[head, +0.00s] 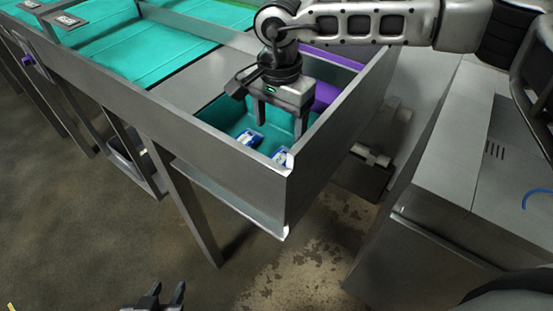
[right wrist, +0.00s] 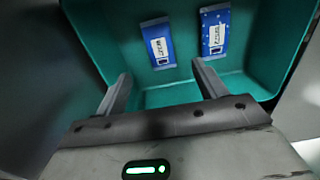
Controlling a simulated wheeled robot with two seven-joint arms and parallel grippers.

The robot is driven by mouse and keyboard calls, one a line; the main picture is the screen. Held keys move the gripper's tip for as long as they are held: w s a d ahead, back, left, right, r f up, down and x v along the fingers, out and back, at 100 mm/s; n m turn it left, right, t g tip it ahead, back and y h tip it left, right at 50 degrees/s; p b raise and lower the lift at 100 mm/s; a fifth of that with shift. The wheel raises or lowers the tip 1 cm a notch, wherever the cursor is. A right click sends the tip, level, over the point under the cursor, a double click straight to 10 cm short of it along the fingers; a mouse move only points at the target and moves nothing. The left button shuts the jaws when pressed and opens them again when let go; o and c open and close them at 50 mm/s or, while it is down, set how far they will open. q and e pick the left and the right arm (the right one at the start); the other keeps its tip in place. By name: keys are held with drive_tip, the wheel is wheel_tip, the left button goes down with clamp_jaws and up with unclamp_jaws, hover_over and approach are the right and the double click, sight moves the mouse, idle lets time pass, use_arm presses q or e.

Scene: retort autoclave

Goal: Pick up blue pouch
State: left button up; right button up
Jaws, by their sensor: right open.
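Two blue pouches with white labels lie apart on the teal floor of the bin (right wrist: 180,96). In the head view one blue pouch (head: 249,138) is at the middle and the other (head: 282,157) is by the near corner. In the right wrist view they are the left blue pouch (right wrist: 158,43) and the right blue pouch (right wrist: 215,32). My right gripper (head: 279,127) points down into the bin, open and empty. Its fingers (right wrist: 161,72) touch neither pouch. My left gripper (head: 168,288) is open and empty, low at the bottom edge, away from the bin.
Grey metal walls (head: 230,143) with a raised corner surround the bin. A teal conveyor (head: 130,40) runs off to the upper left. A grey cabinet (head: 430,235) stands at right. Bare floor lies below.

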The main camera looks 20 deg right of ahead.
hover_over(279, 159)
wheel_tip(279, 159, down, 4)
drive_tip(key=shift+f, duration=0.25)
drive_tip(key=shift+f+p, duration=1.1)
drive_tip(key=shift+f, duration=1.55)
drive_tip(key=c, duration=1.1)
